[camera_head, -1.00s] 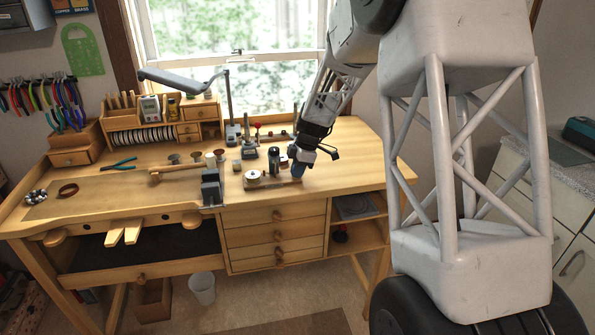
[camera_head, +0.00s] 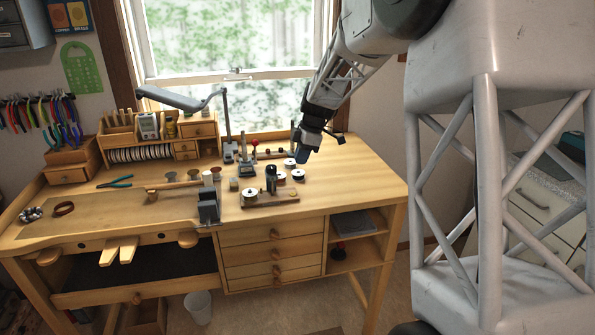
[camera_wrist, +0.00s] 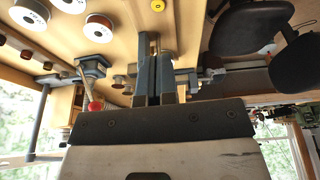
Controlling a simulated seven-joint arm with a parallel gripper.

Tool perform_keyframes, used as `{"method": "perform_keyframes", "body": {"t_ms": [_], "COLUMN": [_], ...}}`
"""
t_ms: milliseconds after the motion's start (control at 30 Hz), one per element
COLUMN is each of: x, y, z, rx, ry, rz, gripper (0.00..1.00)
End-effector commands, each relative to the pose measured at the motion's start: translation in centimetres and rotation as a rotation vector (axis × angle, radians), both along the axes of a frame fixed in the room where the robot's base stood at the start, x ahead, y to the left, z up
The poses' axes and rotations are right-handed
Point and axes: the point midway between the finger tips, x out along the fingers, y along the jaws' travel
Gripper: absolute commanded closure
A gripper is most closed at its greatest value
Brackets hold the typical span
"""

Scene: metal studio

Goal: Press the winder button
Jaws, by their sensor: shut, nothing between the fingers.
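What looks like the winder is a low wooden base (camera_head: 283,203) on the bench in the head view. It carries a pale spool (camera_head: 250,194) at its left end and a dark upright part (camera_head: 271,180) near its middle. I cannot make out a button on it. My gripper (camera_head: 302,157) is above the bench, beyond and to the right of the winder, clear of it. In the wrist view my gripper's two dark fingers (camera_wrist: 156,70) are close together with nothing held. I cannot identify the winder in that view.
White spools (camera_head: 298,175) stand between the winder and my gripper; such a spool also shows in the wrist view (camera_wrist: 100,27). A red-knobbed tool (camera_head: 256,144) stands behind. A dark block (camera_head: 208,207) sits at the front edge. The bench's right end (camera_head: 365,180) is clear.

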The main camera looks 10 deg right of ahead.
Motion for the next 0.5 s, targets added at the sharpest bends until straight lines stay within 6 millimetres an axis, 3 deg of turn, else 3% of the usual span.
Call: {"method": "perform_keyframes", "body": {"t_ms": [200,500], "x": [0.0,0.0], "y": [-0.6,-0.7], "z": [1.9,2.4], "rx": [0.0,0.0], "ry": [0.0,0.0], "rz": [0.0,0.001], "gripper": [1.0,1.0]}}
